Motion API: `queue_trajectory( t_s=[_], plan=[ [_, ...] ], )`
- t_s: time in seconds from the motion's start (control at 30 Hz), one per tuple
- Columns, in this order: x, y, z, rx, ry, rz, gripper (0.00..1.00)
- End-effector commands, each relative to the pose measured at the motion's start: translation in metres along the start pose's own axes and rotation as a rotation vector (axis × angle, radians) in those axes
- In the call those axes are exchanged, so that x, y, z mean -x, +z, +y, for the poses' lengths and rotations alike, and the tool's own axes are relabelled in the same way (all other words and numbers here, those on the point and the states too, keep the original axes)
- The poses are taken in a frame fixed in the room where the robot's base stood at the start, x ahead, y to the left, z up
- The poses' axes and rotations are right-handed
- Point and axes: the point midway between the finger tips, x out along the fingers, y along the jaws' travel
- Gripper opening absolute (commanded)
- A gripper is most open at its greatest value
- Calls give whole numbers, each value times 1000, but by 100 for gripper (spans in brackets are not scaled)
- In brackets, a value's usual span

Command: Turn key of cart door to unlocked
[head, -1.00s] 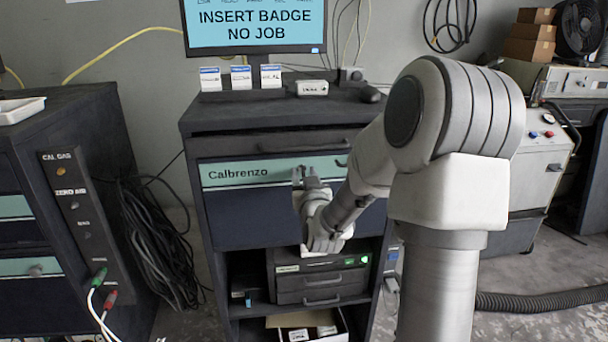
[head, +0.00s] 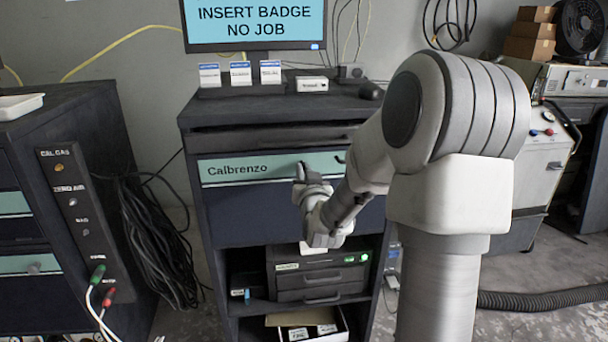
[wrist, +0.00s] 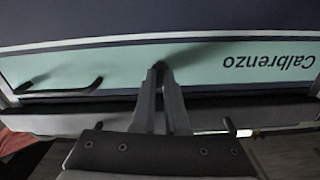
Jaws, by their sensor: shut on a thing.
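The cart door (head: 235,215) is a dark blue panel with a teal strip on top marked "Calbrenzo". It looks closed, and it also shows upside down in the wrist view (wrist: 215,70). My gripper (head: 301,168) is at the teal strip, right of the lettering. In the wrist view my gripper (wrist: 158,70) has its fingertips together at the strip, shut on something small. This is likely the key, but the fingers hide it, so its angle cannot be told.
A dark bar handle (wrist: 62,91) stands out from the strip beside my gripper. The cart top (head: 240,108) carries small boxes and a monitor (head: 255,25). Open shelves with a dark instrument (head: 320,278) lie below the door. A cable bundle (head: 155,240) hangs left.

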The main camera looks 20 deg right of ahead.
Motion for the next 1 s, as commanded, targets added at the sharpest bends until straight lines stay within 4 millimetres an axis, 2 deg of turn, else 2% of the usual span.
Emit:
queue_trajectory(
  t_s=[1.0],
  plan=[
    [-1, 2, 2, -944, -4, 4, 0]
  ],
)
